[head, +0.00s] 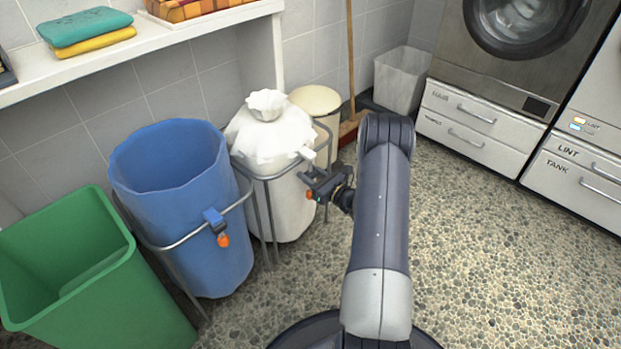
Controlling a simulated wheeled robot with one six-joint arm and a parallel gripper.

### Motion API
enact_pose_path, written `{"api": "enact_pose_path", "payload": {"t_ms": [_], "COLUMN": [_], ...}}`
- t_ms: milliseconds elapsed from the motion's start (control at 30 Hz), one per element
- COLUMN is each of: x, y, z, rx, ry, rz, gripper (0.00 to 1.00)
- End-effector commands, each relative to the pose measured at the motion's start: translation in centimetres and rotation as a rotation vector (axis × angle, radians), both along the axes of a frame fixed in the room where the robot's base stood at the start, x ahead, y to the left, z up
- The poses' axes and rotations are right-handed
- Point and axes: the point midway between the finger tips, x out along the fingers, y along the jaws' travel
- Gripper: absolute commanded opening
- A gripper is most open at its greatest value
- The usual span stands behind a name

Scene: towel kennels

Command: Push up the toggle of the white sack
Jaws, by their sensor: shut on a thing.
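The white sack (290,199) hangs in a metal stand in the middle of the head view. Its top is gathered into a ruffled neck (268,103). A small white clip (306,153) sits on its right front rim. My gripper (314,184) is at the sack's right front side, just below that clip. It is shut on the toggle, whose small orange end (309,195) shows at the fingertips. The fingers hide most of the toggle.
A blue sack (185,240) with its own toggle (223,240) hangs open to the left. A green bin (110,300) stands front left. A cream-lidded bin (316,99), a broom (351,60) and a grey bin (400,80) stand behind. The floor at right is clear.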

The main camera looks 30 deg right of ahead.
Motion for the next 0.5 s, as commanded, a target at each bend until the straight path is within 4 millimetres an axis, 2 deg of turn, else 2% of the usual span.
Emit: {"api": "enact_pose_path", "payload": {"t_ms": [33, 200, 500], "x": [0.0, 0.0, 0.0], "y": [0.0, 0.0, 0.0], "z": [1.4, 3.6, 4.6], "rx": [-0.001, 0.000, 0.001], "ry": [-0.003, -0.002, -0.002], "rz": [0.001, 0.000, 0.000], "gripper": [0.00, 0.00, 0.00]}}
